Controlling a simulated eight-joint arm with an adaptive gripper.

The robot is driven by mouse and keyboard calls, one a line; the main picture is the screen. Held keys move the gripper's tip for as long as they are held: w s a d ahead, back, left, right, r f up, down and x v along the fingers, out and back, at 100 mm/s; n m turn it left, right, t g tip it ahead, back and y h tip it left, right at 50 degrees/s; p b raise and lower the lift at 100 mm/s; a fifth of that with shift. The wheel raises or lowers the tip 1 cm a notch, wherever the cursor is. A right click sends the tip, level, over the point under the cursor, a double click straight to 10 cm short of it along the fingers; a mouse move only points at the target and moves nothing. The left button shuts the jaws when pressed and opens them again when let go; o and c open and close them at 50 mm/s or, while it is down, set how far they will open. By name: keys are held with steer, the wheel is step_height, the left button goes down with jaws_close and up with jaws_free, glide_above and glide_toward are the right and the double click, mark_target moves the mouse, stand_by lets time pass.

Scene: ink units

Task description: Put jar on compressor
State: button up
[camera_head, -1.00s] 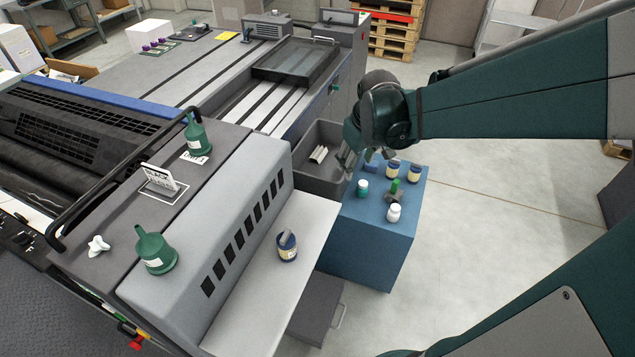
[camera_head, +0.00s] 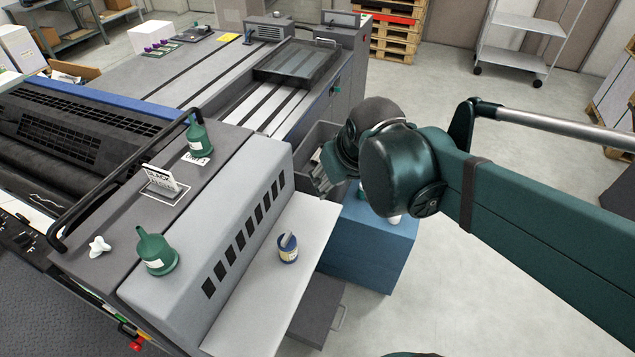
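A blue jar (camera_head: 287,250) with a pale label and a grey stick-like piece at its top stands on the light grey shelf (camera_head: 262,290) of the press. My gripper (camera_head: 322,182) is above and to the right of this jar, apart from it, beside the blue cabinet (camera_head: 368,250). Its fingers are small and partly covered by my wrist, so their opening is unclear. My arm hides most of the cabinet's top; bits of a teal-capped container and a white one (camera_head: 393,219) show there. No unit is clearly marked as the compressor; the blue cabinet may be it.
A grey bin (camera_head: 312,140) sits behind the cabinet. Open floor lies to the right.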

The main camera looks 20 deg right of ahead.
steer(key=s+a+t, duration=0.1)
steer(key=s+a, duration=0.3)
steer(key=s, duration=0.1)
steer(key=shift+s+a+r+m+y, duration=0.3)
steer(key=shift+r, duration=0.15)
